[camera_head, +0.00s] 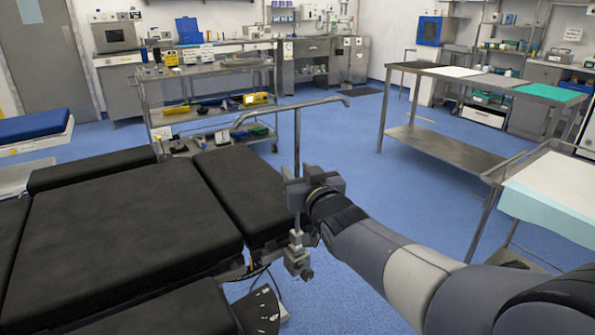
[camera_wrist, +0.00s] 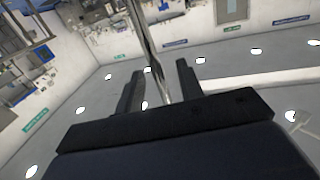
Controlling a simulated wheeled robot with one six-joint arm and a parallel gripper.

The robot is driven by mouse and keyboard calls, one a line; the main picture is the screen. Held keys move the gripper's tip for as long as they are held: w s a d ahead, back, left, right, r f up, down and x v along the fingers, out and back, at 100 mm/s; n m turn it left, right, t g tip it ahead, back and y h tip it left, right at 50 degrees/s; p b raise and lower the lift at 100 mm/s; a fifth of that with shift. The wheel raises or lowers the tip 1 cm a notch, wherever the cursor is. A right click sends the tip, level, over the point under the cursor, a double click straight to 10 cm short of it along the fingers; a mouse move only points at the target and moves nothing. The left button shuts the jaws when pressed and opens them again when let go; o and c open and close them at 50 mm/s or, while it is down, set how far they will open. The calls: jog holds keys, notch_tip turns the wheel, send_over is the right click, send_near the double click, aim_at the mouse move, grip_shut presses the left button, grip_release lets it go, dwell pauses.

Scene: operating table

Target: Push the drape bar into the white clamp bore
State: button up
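The drape bar (camera_head: 297,140) is a thin metal rod standing upright, with a long crossbar at its top that bends down at the left end. My gripper (camera_head: 298,192) is around the lower part of the rod, beside the table's right edge. In the wrist view the bar (camera_wrist: 150,50) runs between the two dark fingers of my gripper (camera_wrist: 160,80). Contact of both fingers with it is not clear. The clamp (camera_head: 297,257), a light grey block with a knob, sits just below my gripper at the table side. The bar's lower end is close above it; the bore is not clearly visible.
The black padded operating table (camera_head: 130,215) fills the left. A steel cart (camera_head: 205,115) with tools stands behind the bar. A steel table (camera_head: 445,148) and a draped trolley (camera_head: 560,190) stand at right. Blue floor (camera_head: 345,145) is open between them.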

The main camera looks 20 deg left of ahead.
jog(key=v, duration=1)
jog(key=shift+p, duration=0.35)
jog(key=shift+d, duration=0.1)
jog(key=x, duration=1)
jog(key=shift+w+a+b, duration=0.2)
jog(key=shift+a+b, duration=0.05)
jog(key=shift+b, duration=0.15)
jog(key=shift+w+a+r, duration=0.1)
jog(key=shift+w+r, duration=0.05)
jog(key=shift+r, duration=0.1)
jog(key=shift+r+p, duration=0.15)
jog(key=shift+p, duration=0.15)
